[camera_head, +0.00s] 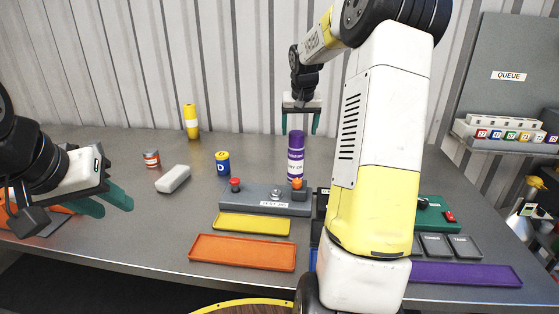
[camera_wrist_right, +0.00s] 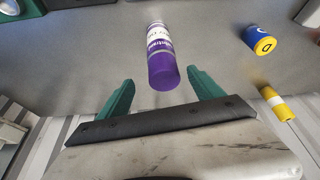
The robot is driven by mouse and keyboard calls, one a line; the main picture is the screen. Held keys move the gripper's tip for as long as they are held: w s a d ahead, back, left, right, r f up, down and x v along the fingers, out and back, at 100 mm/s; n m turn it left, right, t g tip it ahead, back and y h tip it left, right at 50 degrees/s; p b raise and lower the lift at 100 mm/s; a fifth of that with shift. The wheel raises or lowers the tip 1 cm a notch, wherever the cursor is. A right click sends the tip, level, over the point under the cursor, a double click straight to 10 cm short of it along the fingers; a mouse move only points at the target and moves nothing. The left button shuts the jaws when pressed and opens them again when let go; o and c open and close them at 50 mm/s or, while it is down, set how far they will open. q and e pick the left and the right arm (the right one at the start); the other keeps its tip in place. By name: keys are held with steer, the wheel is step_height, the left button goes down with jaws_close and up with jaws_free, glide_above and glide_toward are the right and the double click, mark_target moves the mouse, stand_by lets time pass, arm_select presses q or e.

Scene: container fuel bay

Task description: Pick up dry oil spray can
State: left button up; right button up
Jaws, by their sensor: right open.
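The purple spray can (camera_head: 296,158) with a white label stands upright on the grey table in the head view, behind the grey button panel. The label seems to read "dry oil", but it is small.
A button panel (camera_head: 252,204), a yellow tray (camera_head: 252,224) and an orange tray (camera_head: 242,252) lie in front. My right arm hides the table's right middle.

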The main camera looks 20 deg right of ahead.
mark_target(296, 143)
steer(key=x, duration=0.7)
steer(key=shift+a+f, duration=0.2)
steer(key=shift+a, duration=0.05)
steer(key=shift+r, duration=0.1)
jaws_close()
